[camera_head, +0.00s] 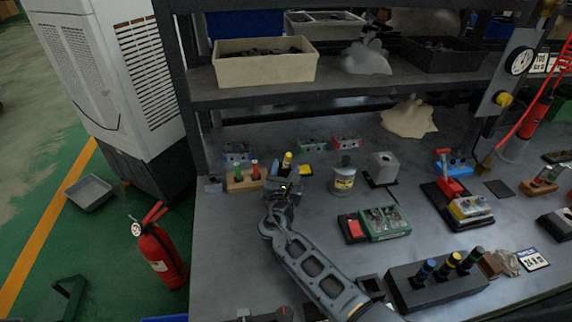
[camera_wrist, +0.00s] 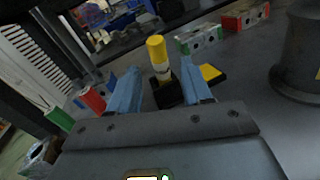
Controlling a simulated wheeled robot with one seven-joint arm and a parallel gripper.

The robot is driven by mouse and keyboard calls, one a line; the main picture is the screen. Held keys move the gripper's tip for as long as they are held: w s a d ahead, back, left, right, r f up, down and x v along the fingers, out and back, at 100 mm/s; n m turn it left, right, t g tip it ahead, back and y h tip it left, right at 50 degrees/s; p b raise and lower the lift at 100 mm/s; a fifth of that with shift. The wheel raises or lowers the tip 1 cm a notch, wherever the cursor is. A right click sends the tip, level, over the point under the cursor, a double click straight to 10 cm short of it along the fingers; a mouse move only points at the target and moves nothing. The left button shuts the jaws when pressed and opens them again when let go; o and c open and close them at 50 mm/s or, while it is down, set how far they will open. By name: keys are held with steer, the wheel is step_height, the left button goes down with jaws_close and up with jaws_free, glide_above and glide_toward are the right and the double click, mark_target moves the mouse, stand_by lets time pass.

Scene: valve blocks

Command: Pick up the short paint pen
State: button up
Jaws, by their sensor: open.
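A yellow-capped pen (camera_head: 287,160) stands upright at the left rear of the bench, just beyond my gripper (camera_head: 282,188). In the wrist view, this yellow-capped pen (camera_wrist: 157,52) shows between the two blue fingers of my gripper (camera_wrist: 160,82), with a dark base at its foot. The fingers are apart, one on each side of it, and I see no contact. A green pen (camera_head: 238,172) and a red pen (camera_head: 255,168) stand in a wooden block (camera_head: 243,185) to its left. The frames do not show clearly which pen is the short paint pen.
A round tin (camera_head: 344,180) and a grey metal block (camera_head: 384,168) stand to the right. Small valve blocks (camera_head: 345,142) lie behind. A dark rack (camera_head: 438,287) with blue, yellow and green-capped pens is at the front. A shelf (camera_head: 350,88) overhangs the rear.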

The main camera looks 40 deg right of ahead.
mark_target(287, 164)
steer(key=b+x, duration=0.1)
steer(key=x, duration=0.2)
steer(key=shift+w+d, duration=0.25)
steer(key=shift+d, duration=0.1)
steer(key=shift+c, duration=0.2)
jaws_close()
